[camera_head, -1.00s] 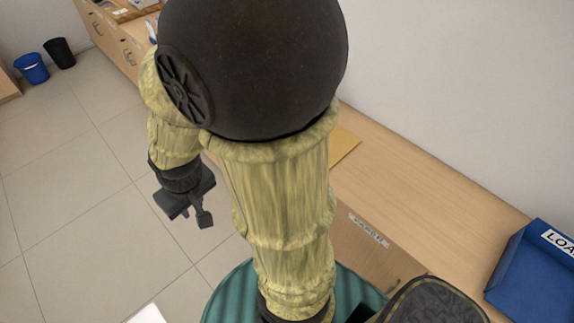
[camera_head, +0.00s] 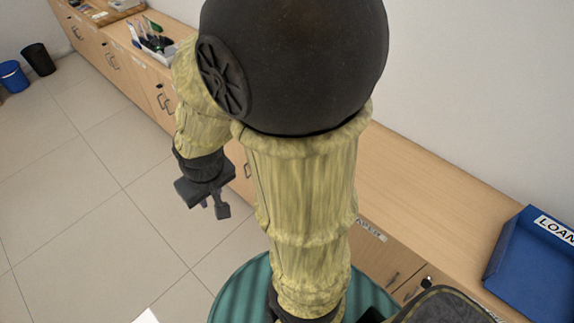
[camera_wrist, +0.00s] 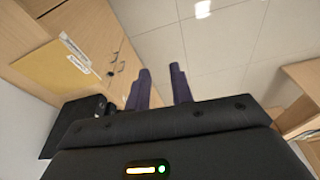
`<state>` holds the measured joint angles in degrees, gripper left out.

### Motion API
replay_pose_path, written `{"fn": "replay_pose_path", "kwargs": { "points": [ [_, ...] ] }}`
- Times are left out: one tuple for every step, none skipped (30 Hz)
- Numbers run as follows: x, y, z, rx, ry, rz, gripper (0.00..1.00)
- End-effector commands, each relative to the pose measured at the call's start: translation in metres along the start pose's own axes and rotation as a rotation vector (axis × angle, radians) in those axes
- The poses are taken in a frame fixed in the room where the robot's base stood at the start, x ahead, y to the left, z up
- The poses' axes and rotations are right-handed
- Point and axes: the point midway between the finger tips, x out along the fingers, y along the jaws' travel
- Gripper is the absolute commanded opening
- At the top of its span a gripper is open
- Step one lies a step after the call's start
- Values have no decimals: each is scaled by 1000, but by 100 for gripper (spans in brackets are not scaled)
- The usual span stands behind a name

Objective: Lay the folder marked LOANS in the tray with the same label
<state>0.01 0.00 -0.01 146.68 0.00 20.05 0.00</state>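A blue tray (camera_head: 530,275) stands on the counter at the right edge of the head view. Its label shows "LOAN" before the frame cuts it off. A flat yellow folder (camera_wrist: 50,72) lies on the counter at the left of the wrist view; I cannot read any mark on it. In the head view my arm hides it. My gripper (camera_wrist: 162,88) is open and empty, with floor showing between its fingers. In the head view my gripper (camera_head: 213,208) hangs in front of the cabinets, over the floor and apart from folder and tray.
The wooden counter (camera_head: 430,185) runs along the wall, with drawers below. A white holder with pens (camera_head: 155,42) stands farther along it. Blue (camera_head: 13,76) and black (camera_head: 38,60) bins stand on the floor at far left. The tiled floor is clear.

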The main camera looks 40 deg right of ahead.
Motion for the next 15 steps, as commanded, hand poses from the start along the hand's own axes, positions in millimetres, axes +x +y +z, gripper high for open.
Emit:
{"fn": "replay_pose_path", "kwargs": {
  "points": [
    [0, 0, 0, 0, 0, 0, 23],
    [0, 0, 0, 0, 0, 0, 23],
    [0, 0, 0, 0, 0, 0, 23],
    [0, 0, 0, 0, 0, 0, 23],
    [1, 0, 0, 0, 1, -1, 23],
    [4, -1, -2, -1, 6, -3, 23],
    [7, -1, -4, -1, 11, -6, 23],
    [12, -2, -6, 0, 19, -9, 23],
    [21, -2, -11, -1, 34, -14, 23],
    [29, -3, -16, -2, 48, -18, 23],
    [38, -3, -22, -1, 66, -21, 23],
    [53, -3, -32, -1, 97, -22, 23],
    [66, -2, -40, -1, 123, -20, 23],
    [79, 0, -48, 1, 150, -13, 23],
    [98, 4, -61, 1, 190, 4, 23]
  ]
}}
